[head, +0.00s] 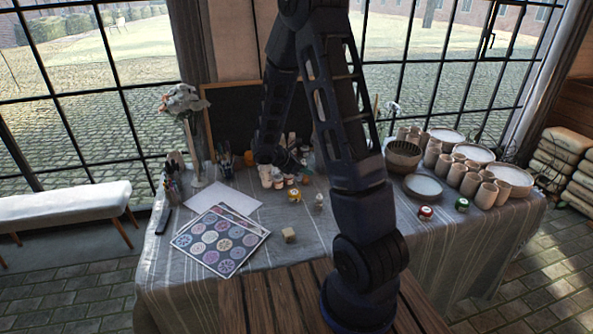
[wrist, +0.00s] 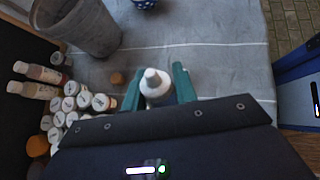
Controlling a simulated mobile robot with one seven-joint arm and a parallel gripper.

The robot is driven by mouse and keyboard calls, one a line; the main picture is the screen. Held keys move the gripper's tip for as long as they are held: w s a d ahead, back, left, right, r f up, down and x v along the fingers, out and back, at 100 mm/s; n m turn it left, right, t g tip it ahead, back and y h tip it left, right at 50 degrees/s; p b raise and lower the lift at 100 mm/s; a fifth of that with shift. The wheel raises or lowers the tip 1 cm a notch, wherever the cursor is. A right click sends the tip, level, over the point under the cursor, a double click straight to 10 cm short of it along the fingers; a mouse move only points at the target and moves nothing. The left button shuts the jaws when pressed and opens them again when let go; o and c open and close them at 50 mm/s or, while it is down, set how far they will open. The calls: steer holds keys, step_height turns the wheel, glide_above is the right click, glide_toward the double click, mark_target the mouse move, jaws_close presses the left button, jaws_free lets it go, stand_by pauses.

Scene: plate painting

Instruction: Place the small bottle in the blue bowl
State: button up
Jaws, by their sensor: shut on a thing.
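The small bottle (wrist: 157,88) has a pale tapered cap and stands between the teal fingers of my gripper (wrist: 156,72) in the wrist view. My gripper is shut on it. Its lower part is hidden, and I cannot tell whether it touches the table. A blue bowl with white dots (wrist: 145,3) is cut off by the top edge of the wrist view, apart from my gripper. In the head view my arm reaches to the back of the table near the paint bottles (head: 278,182). I cannot make out the blue bowl there.
A grey tapered pot (wrist: 82,25) stands left of the held bottle in the wrist view, and several paint bottles (wrist: 84,98) crowd the left. The table (head: 185,262) also bears patterned sheets (head: 222,240), a ribbed bowl (head: 403,156) and cups (head: 470,184). Bare cloth lies right of my gripper.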

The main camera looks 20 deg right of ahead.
steer(key=w+d+f+m+y, duration=0.2)
steer(key=w+d+m, duration=0.2)
steer(key=d+m, duration=0.7)
steer(key=w+d+f+m+y, duration=0.2)
steer(key=w+d+m, duration=0.2)
steer(key=d+m, duration=0.65)
steer(key=w+d+f+m+y, duration=0.2)
steer(key=w+d+m, duration=0.2)
steer(key=d+m, duration=0.75)
steer(key=shift+d+f+n+g, duration=0.1)
steer(key=shift+d+f+n, duration=0.5)
steer(key=shift+f, duration=1.05)
steer(key=shift+d+f+n+g, duration=0.1)
steer(key=shift+d+f+n, duration=0.5)
steer(key=shift+f, duration=1)
steer(key=shift+d+f+n+g, duration=0.1)
steer(key=shift+d+f+n, duration=0.25)
steer(key=shift+f+n, duration=0.9)
steer(key=shift+f+m, duration=0.4)
steer(key=shift+m, duration=0.05)
steer(key=o, duration=1)
steer(key=shift+o, duration=0.2)
